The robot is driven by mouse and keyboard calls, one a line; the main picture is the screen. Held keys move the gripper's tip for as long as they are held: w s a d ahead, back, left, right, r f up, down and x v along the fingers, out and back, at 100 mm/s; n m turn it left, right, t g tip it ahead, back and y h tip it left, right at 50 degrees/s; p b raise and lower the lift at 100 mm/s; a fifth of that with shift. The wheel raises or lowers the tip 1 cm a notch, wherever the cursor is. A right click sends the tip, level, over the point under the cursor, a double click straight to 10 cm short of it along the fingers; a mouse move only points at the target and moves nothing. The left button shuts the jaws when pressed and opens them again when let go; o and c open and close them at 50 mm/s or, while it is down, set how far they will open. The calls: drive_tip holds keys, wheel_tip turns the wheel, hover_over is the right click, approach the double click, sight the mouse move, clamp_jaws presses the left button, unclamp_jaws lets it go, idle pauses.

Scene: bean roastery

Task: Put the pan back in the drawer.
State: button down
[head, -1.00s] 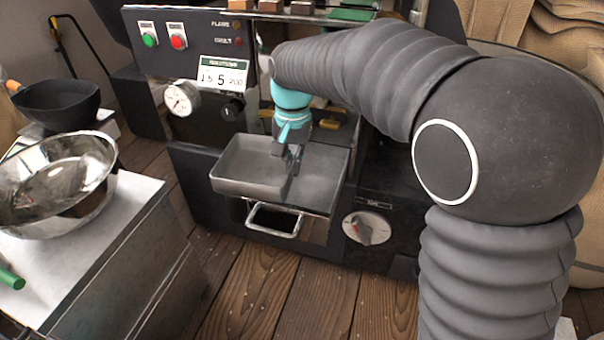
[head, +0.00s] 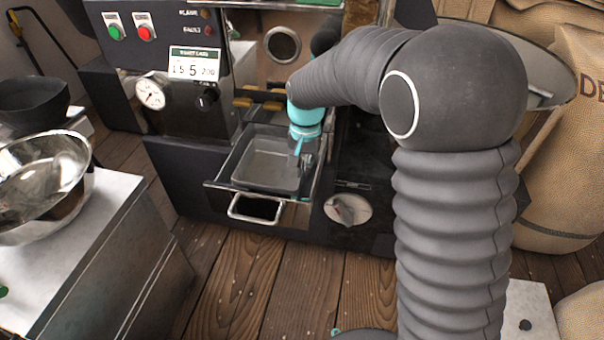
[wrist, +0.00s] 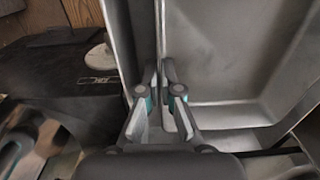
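The grey rectangular pan (head: 265,160) sits within the frame of the pulled-out drawer (head: 226,187) at the front of the dark roaster. The drawer's rails show around the pan; whether its bottom rests fully on the drawer is hard to tell. My gripper (head: 306,160) is at the pan's right side, pointing down. In the wrist view my gripper's fingers (wrist: 164,72) are closed with the pan's side wall between them. The pan's inside (wrist: 235,60) is empty in the part I see.
The drawer's handle (head: 255,208) sticks out in front, over the wooden floor (head: 290,270). A steel bowl (head: 40,180) stands on the table (head: 100,230) at the left. Sacks (head: 560,150) stand at the right.

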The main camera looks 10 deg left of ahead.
drive_tip(key=shift+f, duration=0.85)
drive_tip(key=shift+f, duration=0.25)
drive_tip(key=c, duration=1.6)
unclamp_jaws()
drive_tip(key=shift+r, duration=0.1)
